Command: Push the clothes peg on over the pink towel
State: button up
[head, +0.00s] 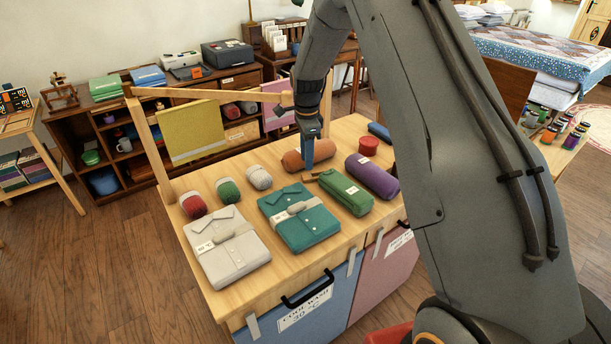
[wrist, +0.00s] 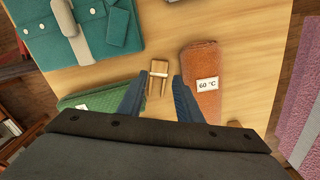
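The small wooden clothes peg (head: 312,178) lies on the wooden tabletop, between the orange roll and the green roll. In the wrist view the peg (wrist: 157,78) lies just ahead of and between my two blue fingertips, with clear gaps on both sides. My gripper (head: 308,170) points down over the peg; in the wrist view the gripper (wrist: 157,88) is open and empty. The pink towel (head: 274,104) hangs from the wooden rail behind the table, partly hidden by my arm. A pink cloth edge (wrist: 304,95) shows at the right of the wrist view.
A yellow-green towel (head: 193,131) hangs further left on the rail (head: 190,92). The orange roll (head: 309,154), green roll (head: 345,192) and purple roll (head: 372,176) lie close around my gripper. Teal (head: 299,218) and grey (head: 227,247) folded shirts lie in front.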

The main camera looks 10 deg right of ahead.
aim_at(306, 176)
jog(key=shift+s+a+f+p, duration=0.1)
jog(key=shift+a+f+p, duration=0.25)
jog(key=shift+f, duration=0.3)
jog(key=shift+d+f+p, duration=0.15)
jog(key=shift+f+p, duration=0.4)
jog(key=shift+f, duration=0.6)
jog(key=shift+d+f+p, duration=0.1)
jog(key=shift+f+p, duration=0.4)
jog(key=shift+f, duration=0.6)
jog(key=c, duration=0.8)
jog(key=shift+o, duration=0.2)
